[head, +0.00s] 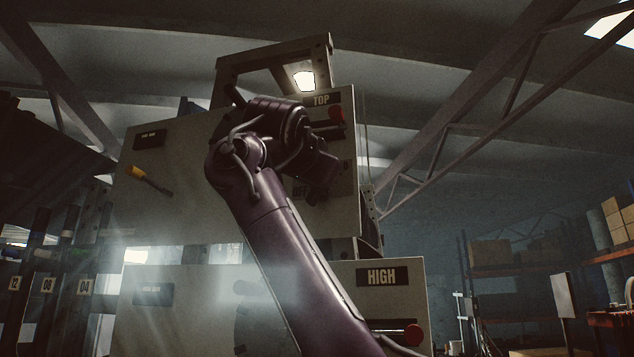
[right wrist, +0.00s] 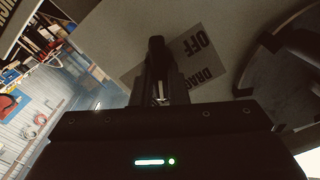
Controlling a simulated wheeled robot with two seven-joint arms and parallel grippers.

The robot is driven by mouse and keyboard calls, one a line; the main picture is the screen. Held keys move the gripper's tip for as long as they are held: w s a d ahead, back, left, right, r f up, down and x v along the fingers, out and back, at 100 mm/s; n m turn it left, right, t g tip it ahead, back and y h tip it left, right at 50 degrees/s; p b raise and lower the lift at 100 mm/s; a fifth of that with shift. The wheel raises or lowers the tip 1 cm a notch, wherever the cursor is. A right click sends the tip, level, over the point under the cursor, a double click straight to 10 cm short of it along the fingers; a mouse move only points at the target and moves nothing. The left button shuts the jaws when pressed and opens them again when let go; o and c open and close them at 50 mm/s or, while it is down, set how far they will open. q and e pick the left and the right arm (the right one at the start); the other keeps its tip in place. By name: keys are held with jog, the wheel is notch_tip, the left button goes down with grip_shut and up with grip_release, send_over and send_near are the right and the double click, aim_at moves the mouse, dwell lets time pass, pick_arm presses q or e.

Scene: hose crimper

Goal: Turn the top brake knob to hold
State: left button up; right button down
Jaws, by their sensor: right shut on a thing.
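In the right wrist view my right gripper (right wrist: 160,90) is shut on a dark knob (right wrist: 156,48), beside a label (right wrist: 195,55) reading "DRAG" and "OFF". The fingers hide part of the knob, so its pointing direction is unclear. My left gripper is in neither view.
A yellow-handled lever (head: 146,178) sticks out at the panel's left. Below is a lower panel with a "HIGH" plate (head: 382,277) and another red knob (head: 413,335). Shelves with boxes (head: 490,252) stand far right. Open space lies right of the machine.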

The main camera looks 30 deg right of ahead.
jog(key=c, duration=1.4)
grip_release()
jog(key=shift+c, duration=0.2)
jog(key=b+v, duration=0.2)
jog(key=v, duration=0.6)
jog(key=shift+b, duration=0.4)
jog(key=shift+w+d, duration=0.1)
jog(key=shift+d, duration=0.05)
jog(key=shift+f, duration=0.1)
